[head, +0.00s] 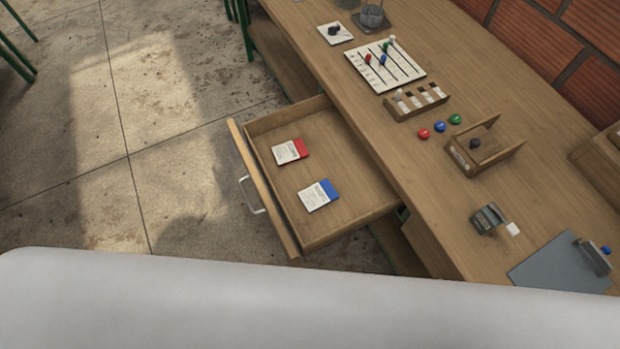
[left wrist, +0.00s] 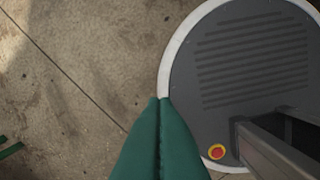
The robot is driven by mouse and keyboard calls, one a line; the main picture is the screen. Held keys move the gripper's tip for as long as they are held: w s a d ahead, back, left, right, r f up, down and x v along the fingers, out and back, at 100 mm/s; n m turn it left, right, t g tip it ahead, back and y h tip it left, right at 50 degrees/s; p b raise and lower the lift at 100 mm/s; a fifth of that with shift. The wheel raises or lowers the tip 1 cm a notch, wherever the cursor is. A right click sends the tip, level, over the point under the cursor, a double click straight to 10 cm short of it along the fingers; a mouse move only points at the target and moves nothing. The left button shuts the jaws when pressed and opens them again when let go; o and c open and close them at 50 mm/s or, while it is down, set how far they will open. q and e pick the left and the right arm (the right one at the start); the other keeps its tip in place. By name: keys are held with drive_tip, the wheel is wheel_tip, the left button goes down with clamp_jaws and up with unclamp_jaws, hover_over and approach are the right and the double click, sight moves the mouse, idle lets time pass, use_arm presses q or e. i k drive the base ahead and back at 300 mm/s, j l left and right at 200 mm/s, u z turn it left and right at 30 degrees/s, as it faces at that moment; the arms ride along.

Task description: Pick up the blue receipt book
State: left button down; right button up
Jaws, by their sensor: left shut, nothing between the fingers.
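The blue receipt book (head: 318,195), white with a blue band on its right end, lies flat in the open drawer (head: 352,217). A similar red-banded book (head: 290,151) lies behind it in the same drawer, with a gap between them. My left gripper (left wrist: 164,100) shows in the left wrist view, its green fingers closed together with nothing between them. It is over the floor beside my round base, and neither book shows in that view. My right gripper is in neither view.
The drawer's metal handle (head: 251,195) faces the open floor (head: 130,160). The wooden counter (head: 395,150) holds a white board (head: 385,66), a slotted block (head: 415,103), several coloured buttons, a wooden holder (head: 482,147) and a clipboard (head: 560,265). My pale arm or body covers the bottom of the head view.

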sight(315, 196)
drive_tip(key=k+j+z, duration=0.25)
drive_tip(key=j, duration=0.2)
drive_tip(key=k+j+z, duration=0.25)
drive_tip(key=j, duration=0.15)
drive_tip(key=k+j+z, duration=0.25)
drive_tip(key=j, duration=0.15)
drive_tip(key=i, duration=0.1)
